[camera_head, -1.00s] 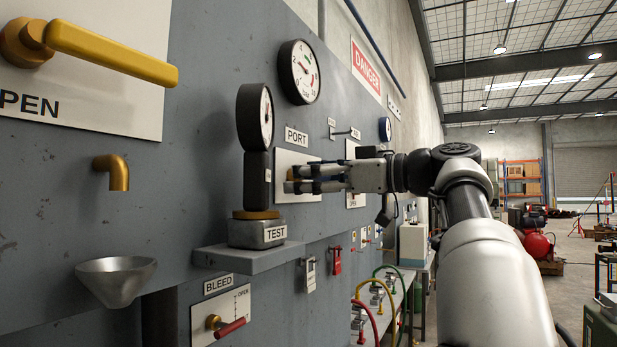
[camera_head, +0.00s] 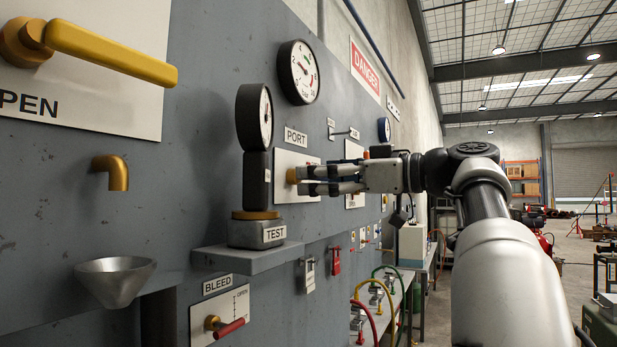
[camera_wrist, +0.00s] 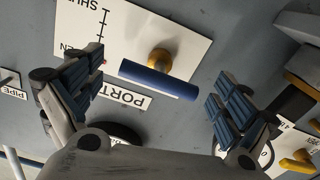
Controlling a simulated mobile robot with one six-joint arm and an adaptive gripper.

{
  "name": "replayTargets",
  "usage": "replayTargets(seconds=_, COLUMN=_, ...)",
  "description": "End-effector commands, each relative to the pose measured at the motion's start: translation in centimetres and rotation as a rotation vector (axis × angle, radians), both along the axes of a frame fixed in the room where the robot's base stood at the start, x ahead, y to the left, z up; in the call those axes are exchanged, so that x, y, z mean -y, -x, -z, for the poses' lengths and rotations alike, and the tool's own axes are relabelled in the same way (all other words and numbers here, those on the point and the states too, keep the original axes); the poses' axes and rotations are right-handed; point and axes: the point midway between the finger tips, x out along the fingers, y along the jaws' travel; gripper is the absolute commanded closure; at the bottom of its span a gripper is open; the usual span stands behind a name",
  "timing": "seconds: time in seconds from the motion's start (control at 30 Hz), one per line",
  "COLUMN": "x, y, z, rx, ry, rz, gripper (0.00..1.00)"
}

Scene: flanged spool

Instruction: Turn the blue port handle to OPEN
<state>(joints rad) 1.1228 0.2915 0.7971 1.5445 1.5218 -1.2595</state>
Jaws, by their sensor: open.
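The blue port handle (camera_wrist: 158,80) is a bar on a brass stem (camera_wrist: 161,59), mounted on a white plate (camera_wrist: 190,45) with a scale marked SHUT and OPEN. The wrist view shows the panel upside down. The bar lies roughly parallel to the PORT label; which mark it stands at I cannot tell. My gripper (camera_wrist: 155,85) is open, with one finger on each side of the bar and clear gaps to both ends. In the head view my gripper (camera_head: 302,180) faces the PORT plate (camera_head: 287,161), and the fingers mostly hide the handle.
A black gauge on a TEST block (camera_head: 257,233) stands on a shelf (camera_head: 245,257) left of my gripper. A BLEED valve with a red handle (camera_head: 229,328) is below. Free room lies to the right of the panel.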

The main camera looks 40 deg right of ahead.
Motion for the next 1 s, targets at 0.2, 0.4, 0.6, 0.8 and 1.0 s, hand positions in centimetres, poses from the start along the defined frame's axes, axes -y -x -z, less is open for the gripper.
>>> replayTargets(seconds=0.2, x=2.0, y=4.6, z=0.0, rx=0.0, ry=0.0, rz=0.006, gripper=0.04)
replayTargets(seconds=0.4, x=3.2, y=7.6, z=0.0, rx=0.0, ry=-0.001, rz=0.004, gripper=0.04)
replayTargets(seconds=0.6, x=3.6, y=8.7, z=0.0, rx=0.001, ry=0.0, rz=0.001, gripper=0.04)
replayTargets(seconds=0.8, x=3.6, y=8.7, z=0.0, rx=0.001, ry=0.0, rz=0.0, gripper=0.04)
replayTargets(seconds=1.0, x=3.6, y=8.7, z=0.0, rx=0.001, ry=0.0, rz=0.0, gripper=0.04)
